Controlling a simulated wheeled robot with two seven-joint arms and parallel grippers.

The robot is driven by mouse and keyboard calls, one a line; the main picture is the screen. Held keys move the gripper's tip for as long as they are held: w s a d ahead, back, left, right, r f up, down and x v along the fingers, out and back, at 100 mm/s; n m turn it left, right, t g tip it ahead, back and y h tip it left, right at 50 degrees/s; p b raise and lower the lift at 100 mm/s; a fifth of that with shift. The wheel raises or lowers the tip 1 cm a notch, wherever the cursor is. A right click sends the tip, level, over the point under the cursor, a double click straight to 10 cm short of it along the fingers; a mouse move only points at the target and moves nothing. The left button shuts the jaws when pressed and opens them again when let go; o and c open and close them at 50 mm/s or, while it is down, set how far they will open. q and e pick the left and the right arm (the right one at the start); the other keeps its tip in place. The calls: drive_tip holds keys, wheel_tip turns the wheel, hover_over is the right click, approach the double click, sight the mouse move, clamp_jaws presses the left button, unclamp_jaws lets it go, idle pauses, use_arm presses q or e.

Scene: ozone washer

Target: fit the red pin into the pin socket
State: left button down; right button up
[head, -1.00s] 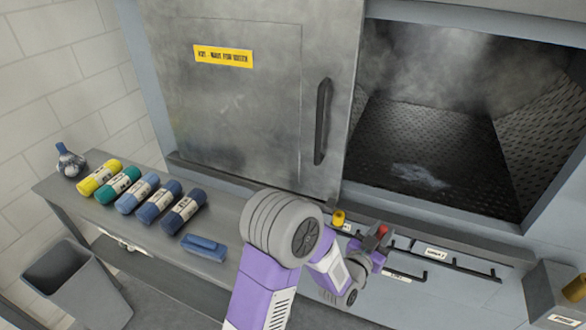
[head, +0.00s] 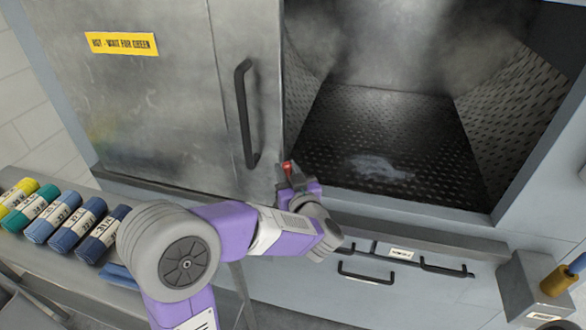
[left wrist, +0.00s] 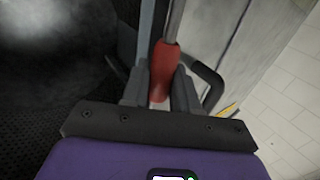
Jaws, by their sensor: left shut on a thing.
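My left gripper (head: 290,178) is shut on the red pin (head: 288,167), in front of the right edge of the sliding door, below and right of its dark handle. In the left wrist view the red grip of the pin (left wrist: 165,62) sits between the dark fingers of the left gripper (left wrist: 160,88), and a thin grey metal shaft runs up from it past the door edge. I cannot make out the pin socket for certain in either view. My right gripper is not in view.
The grey door (head: 170,80) with a yellow label (head: 121,43) covers the left of the washer opening; the steaming chamber (head: 385,140) is open at right. Rolled bundles (head: 62,216) lie on the left bench. Drawer handles (head: 366,276) and a box with a yellow cylinder (head: 535,290) stand lower right.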

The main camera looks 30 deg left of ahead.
use_arm(q)
drive_tip(key=shift+s+r, duration=0.1)
drive_tip(key=shift+s, duration=0.2)
drive_tip(key=shift+d+f, duration=0.1)
drive_tip(key=shift+f, duration=0.1)
wheel_tip(320, 180, down, 6)
drive_tip(key=b, duration=0.4)
drive_tip(key=shift+r, duration=0.2)
drive_tip(key=shift+p, duration=0.5)
idle(1.4)
drive_tip(key=shift+f+b, duration=1.7)
drive_tip(key=shift+f, duration=0.55)
drive_tip(key=c, duration=0.8)
unclamp_jaws()
